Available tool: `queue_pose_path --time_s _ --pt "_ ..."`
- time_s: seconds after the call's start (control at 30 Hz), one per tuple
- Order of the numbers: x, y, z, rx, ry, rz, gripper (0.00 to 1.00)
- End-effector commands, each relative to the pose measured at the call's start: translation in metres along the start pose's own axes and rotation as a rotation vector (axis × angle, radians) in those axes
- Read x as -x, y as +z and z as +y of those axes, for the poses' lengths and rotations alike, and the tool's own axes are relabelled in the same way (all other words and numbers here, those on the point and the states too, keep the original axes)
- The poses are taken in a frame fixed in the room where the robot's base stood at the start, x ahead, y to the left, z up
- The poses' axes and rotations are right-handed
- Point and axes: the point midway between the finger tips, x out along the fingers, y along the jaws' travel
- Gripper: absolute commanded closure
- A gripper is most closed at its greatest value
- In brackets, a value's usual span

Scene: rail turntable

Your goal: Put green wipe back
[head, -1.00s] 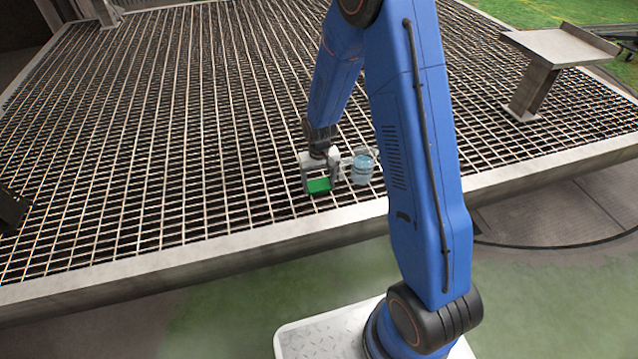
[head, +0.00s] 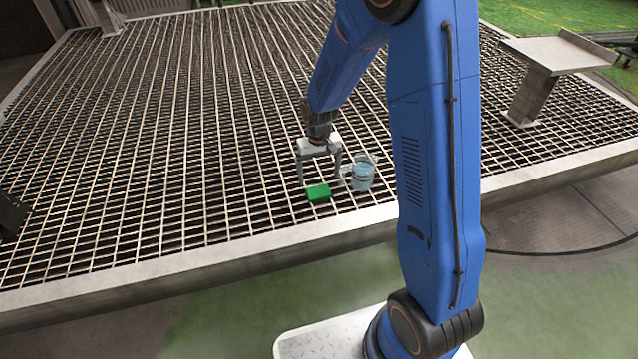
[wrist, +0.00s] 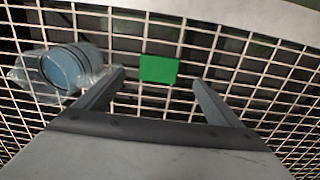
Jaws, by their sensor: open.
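The green wipe (head: 318,192) is a small flat green block lying on the metal grating near its front edge. It also shows in the wrist view (wrist: 158,69), ahead of and between my fingertips. My gripper (head: 321,183) is open and empty, just above and behind the wipe in the head view, apart from it. In the wrist view my gripper (wrist: 158,80) has its two fingers spread wide with nothing between them.
The grating (head: 150,170) is bare to the left. A metal stand (head: 545,75) rises at the right.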

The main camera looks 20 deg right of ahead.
Motion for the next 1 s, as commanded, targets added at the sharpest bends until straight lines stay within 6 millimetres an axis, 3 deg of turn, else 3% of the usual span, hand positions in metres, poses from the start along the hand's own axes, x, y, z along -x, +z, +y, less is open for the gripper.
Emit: queue_pose_path --time_s 0.2,0.57,0.77,1.0 --pt "0.029 0.0 0.0 0.0 0.0 0.002 0.12" --pt "0.047 0.004 0.002 0.0 -0.001 0.009 0.12" --pt "0.093 0.026 0.011 0.0 -0.006 0.053 0.12" --pt "0.154 0.069 0.026 -0.001 -0.011 0.116 0.12"
